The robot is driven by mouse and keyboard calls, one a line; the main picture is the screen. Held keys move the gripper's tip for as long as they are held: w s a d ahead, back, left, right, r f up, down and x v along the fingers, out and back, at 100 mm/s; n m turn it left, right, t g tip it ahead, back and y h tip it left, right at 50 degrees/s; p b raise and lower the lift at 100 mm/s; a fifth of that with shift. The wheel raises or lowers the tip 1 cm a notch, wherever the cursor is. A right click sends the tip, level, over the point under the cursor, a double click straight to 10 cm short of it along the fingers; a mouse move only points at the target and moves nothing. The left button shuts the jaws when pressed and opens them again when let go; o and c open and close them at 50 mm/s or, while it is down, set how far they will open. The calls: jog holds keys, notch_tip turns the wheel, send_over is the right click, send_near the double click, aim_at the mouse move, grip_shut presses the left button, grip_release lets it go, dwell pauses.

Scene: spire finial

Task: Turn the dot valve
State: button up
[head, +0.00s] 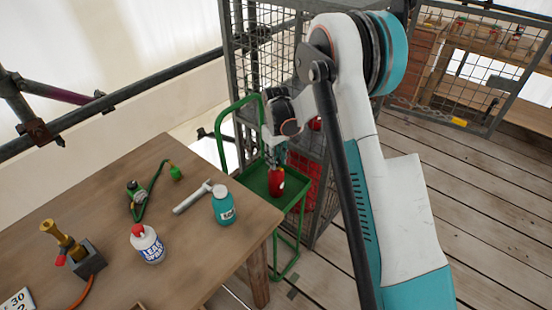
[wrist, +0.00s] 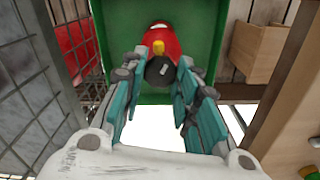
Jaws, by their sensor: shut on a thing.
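A red cylinder (head: 277,182) stands in the tray of a green trolley, and it also shows in the wrist view (wrist: 160,38). On top of it is a dark round valve knob (wrist: 160,70) with a small pale mark and a yellow part (wrist: 158,47) beside it. My gripper (wrist: 161,66) is over the cylinder from above, with its teal fingers on either side of the knob, shut on it. In the head view my gripper (head: 273,157) is small and partly hidden by my wrist, and the knob cannot be made out.
The green trolley (head: 255,172) stands against a wire mesh cage (head: 262,65). Another red thing (wrist: 68,33) is behind the mesh. The wooden table (head: 200,262) at left holds a teal can (head: 223,206), a white spray bottle (head: 147,244), a hammer (head: 193,196) and burner parts.

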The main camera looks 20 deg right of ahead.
jog(key=m, duration=0.5)
jog(key=shift+m, duration=0.3)
jog(key=m, duration=0.5)
jog(key=shift+m, duration=0.4)
jog(key=o, duration=1.1)
jog(key=shift+c, duration=0.2)
jog(key=shift+r, duration=0.1)
notch_tip(320, 180, up, 12)
